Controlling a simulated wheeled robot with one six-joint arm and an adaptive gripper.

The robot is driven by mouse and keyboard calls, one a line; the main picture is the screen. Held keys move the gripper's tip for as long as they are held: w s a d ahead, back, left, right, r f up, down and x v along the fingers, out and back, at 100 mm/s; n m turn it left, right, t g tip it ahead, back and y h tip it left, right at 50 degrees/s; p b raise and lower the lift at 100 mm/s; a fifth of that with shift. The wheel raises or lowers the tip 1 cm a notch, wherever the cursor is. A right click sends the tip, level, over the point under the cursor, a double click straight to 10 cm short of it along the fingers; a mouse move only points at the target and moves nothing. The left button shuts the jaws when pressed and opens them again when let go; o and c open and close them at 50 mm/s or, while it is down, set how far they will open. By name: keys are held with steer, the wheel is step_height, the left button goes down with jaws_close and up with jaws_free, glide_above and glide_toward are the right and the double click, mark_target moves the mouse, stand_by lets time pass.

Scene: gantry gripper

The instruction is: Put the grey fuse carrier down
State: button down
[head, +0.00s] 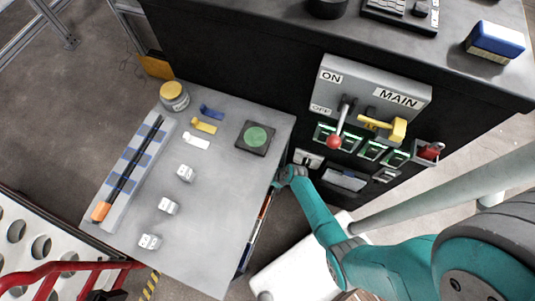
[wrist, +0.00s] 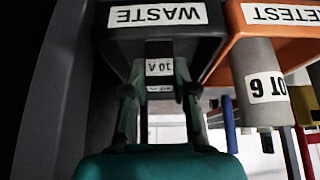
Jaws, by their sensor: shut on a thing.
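My gripper (wrist: 157,100) is shut on a grey piece with a white "10 A" label (wrist: 159,67), which looks like the grey fuse carrier. It is held upright between the two fingers in the wrist view, right at the dark bin marked WASTE (wrist: 120,35). Whether it touches the bin cannot be told. In the head view my gripper (head: 281,181) is low beside the table's right edge. The carrier cannot be made out there.
An orange bin marked RETEST (wrist: 232,48) is right of the WASTE bin, with a grey labelled cylinder (wrist: 258,75) by it. The grey table (head: 225,205) bears white cubes, coloured pieces and a green disc pad (head: 256,138). The switch panel (head: 375,82) stands behind my arm.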

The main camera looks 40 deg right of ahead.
steer(key=c, duration=0.9)
jaws_free()
steer(key=v, duration=1.2)
steer(key=shift+s+a, duration=0.1)
